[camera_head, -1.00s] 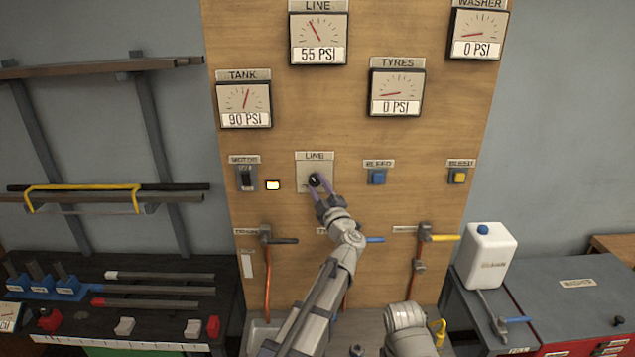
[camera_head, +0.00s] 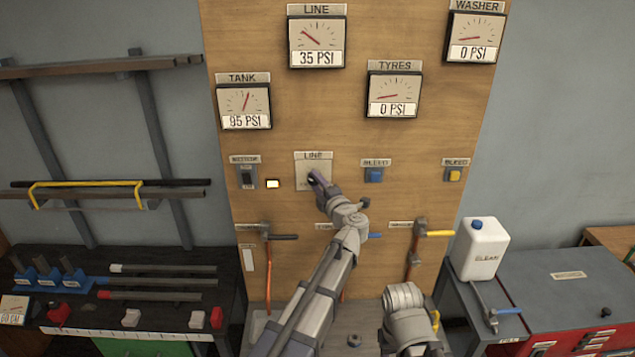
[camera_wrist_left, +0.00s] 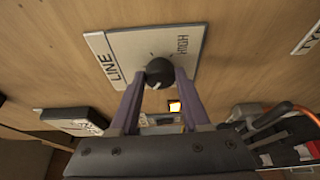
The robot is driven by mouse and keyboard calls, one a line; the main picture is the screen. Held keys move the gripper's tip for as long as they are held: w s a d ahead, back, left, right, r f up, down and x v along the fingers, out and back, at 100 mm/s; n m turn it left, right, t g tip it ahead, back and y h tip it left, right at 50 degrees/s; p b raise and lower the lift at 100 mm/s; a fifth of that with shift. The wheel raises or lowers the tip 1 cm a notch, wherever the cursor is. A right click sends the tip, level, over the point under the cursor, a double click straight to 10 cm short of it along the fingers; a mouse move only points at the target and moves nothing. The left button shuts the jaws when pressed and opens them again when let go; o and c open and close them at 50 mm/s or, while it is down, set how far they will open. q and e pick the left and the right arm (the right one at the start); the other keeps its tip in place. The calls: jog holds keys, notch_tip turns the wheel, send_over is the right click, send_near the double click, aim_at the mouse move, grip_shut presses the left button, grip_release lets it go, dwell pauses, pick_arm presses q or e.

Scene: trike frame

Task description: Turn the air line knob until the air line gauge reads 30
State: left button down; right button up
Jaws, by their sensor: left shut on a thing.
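The black air line knob (camera_wrist_left: 159,72) sits on a pale plate (camera_wrist_left: 118,50) marked LINE on the wooden panel; the plate also shows in the head view (camera_head: 305,172). My left gripper (camera_head: 316,178) is at the knob, its purple fingers (camera_wrist_left: 159,84) shut on it from both sides. The fingers hide part of the knob in the head view. The air line gauge (camera_head: 317,42) at the top of the panel reads 35 PSI, its needle pointing up and left. My right arm shows at the bottom, but its gripper cannot be made out.
The tank gauge (camera_head: 243,106) reads 95 PSI; the tyres gauge (camera_head: 393,95) and washer gauge (camera_head: 474,38) read 0. A black switch (camera_head: 247,176), a lit lamp (camera_head: 273,184), a blue button (camera_head: 374,175) and a yellow button (camera_head: 454,175) flank the knob. Valve handles sit below.

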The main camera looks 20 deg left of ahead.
dwell(0.4)
pick_arm(q)
jog(key=shift+c, duration=1.9)
grip_release()
jog(key=v, duration=0.7)
jog(key=shift+s+d, duration=0.2)
jog(key=shift+s, duration=0.15)
jog(key=shift+r, duration=0.1)
